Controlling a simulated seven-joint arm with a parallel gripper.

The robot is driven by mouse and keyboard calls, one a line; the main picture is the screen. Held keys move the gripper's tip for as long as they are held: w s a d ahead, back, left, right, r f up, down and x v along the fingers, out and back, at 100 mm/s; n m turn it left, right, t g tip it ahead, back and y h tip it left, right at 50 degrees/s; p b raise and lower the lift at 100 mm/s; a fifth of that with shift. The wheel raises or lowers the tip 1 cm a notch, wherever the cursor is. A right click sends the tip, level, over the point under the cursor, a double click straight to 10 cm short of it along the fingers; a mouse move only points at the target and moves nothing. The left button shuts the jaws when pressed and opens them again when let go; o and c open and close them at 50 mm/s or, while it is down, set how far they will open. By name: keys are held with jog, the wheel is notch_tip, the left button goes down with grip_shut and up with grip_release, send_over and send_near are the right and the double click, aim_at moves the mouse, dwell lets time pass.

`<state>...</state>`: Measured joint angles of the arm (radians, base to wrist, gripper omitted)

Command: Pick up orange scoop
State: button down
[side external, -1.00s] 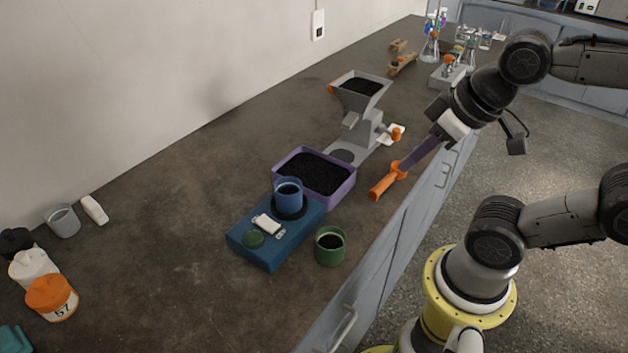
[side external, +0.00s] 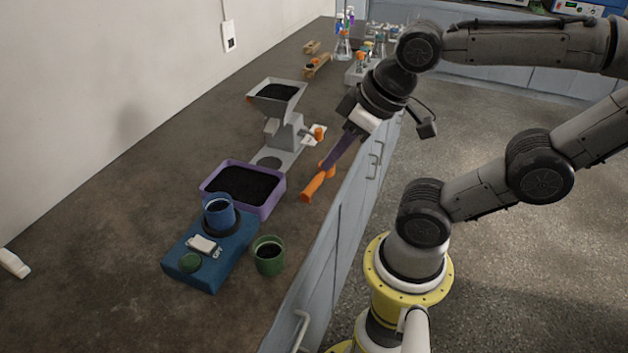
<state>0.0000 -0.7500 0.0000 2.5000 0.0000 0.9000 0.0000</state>
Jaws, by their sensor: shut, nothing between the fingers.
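The orange scoop (side external: 316,185) lies on the dark benchtop near its right edge, just right of the purple tray. Its handle points toward the front. My gripper (side external: 331,163) reaches down from the upper right, and its purple fingers are shut with nothing between them. The fingertips overlap the back end of the scoop in this view. I cannot tell whether they touch it or stop just above it.
The purple tray (side external: 207,197) of dark grains and the grey mill (side external: 287,132) stand left of the scoop. A blue scale (side external: 184,263) with a blue cup (side external: 219,213) and a green cup (side external: 268,257) are nearer. The bench edge drops off to the right.

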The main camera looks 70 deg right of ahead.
jog(key=c, duration=1.5)
grip_release()
jog(key=shift+c, duration=0.2)
jog(key=o, duration=1)
jog(key=shift+c, duration=0.2)
jog(key=n+g, duration=0.6)
jog(key=n, duration=1.1)
send_over(318, 181)
jog(key=d, duration=0.2)
notch_tip(318, 181, down, 7)
jog(key=f, duration=1.2)
jog(key=shift+w+f, duration=0.25)
jog(key=shift+f, duration=0.15)
